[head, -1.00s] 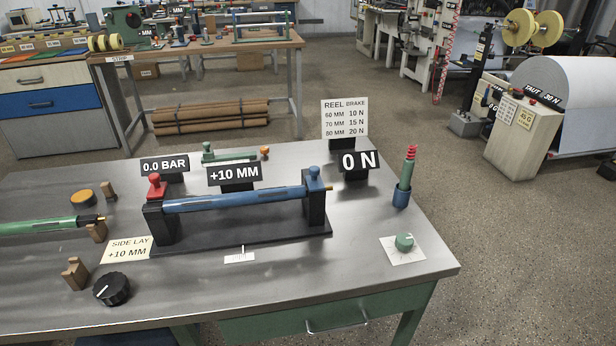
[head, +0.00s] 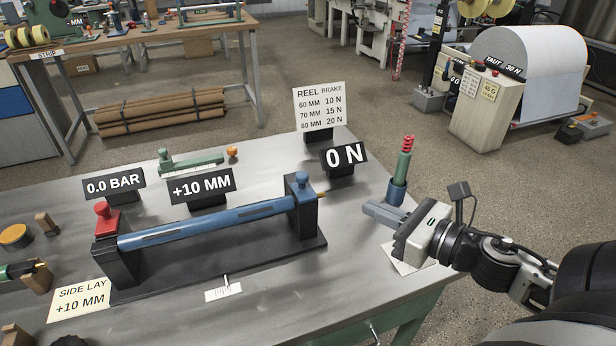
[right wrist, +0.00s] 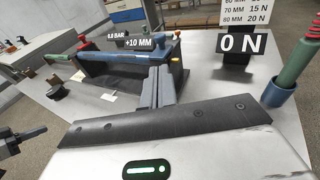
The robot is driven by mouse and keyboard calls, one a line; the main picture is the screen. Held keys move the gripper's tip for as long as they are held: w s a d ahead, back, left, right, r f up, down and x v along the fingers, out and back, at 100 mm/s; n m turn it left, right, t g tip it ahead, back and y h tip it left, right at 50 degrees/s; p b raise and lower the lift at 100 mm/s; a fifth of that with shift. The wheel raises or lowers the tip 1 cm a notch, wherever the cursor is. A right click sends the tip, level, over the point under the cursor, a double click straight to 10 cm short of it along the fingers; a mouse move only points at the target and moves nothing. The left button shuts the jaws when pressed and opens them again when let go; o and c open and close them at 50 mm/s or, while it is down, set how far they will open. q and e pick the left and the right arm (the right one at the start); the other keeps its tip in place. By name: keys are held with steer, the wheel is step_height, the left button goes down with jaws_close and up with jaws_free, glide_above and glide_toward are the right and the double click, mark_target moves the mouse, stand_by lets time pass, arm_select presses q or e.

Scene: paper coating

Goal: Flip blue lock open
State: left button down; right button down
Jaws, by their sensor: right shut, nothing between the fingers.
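A blue roller (head: 205,223) lies across the stand, between this post and the left post with a red knob (head: 105,217). My right gripper (head: 371,209) is shut and empty, to the right of the stand and apart from the blue lock. In the right wrist view its closed fingers (right wrist: 156,84) point toward the right post. My left gripper is not in view in the head view.
A blue cup (head: 396,191) with a green-handled tool stands just behind my right gripper. A "0 N" sign (head: 346,158) and a reel brake card (head: 320,110) stand behind the stand. The metal tabletop between stand and gripper is clear.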

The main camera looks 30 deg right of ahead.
mark_target(307, 179)
steer(key=p+x, duration=0.1)
steer(key=x, duration=1.1)
steer(key=shift+w, duration=0.45)
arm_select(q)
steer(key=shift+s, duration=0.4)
arm_select(e)
steer(key=shift+w+a+f, duration=0.1)
steer(key=shift+w+a, duration=0.05)
steer(key=shift+w, duration=0.3)
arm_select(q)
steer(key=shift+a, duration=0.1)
